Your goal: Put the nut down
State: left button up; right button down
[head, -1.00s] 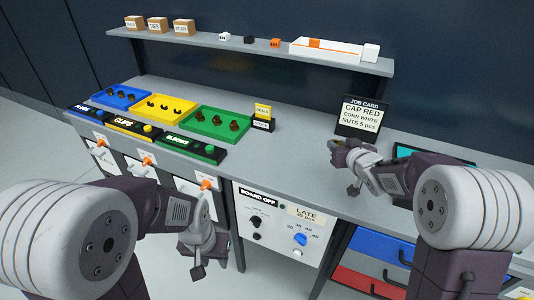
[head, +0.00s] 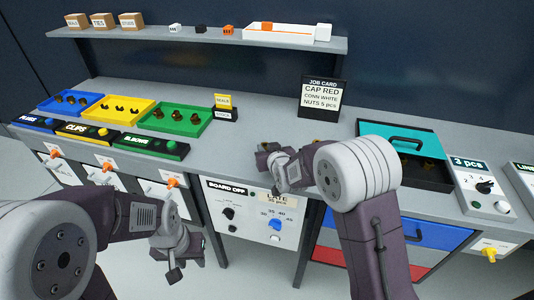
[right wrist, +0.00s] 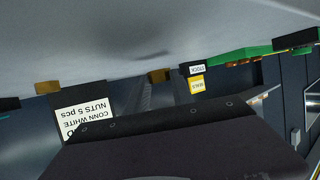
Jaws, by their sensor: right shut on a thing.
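My right gripper (head: 266,152) is low over the grey worktop (head: 240,112), in front and to the left of the job card (head: 322,98). In the right wrist view the worktop fills the top of the picture. I cannot tell whether the nut touches the worktop. My left gripper (head: 184,262) hangs low in front of the bench; whether it is open or shut does not show clearly.
Blue (head: 72,104), yellow (head: 120,110) and green (head: 176,119) trays of parts stand at left. A dark box (head: 430,172) with a teal cover (head: 385,138) stands right of my right gripper, beside a dial panel (head: 484,188). Worktop around the gripper looks clear.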

notch_tip(320, 180, down, 2)
jog(key=shift+w+f, duration=0.1)
jog(key=shift+f+b, duration=0.15)
jog(key=shift+b, duration=0.15)
jog(key=c, duration=1.1)
grip_release()
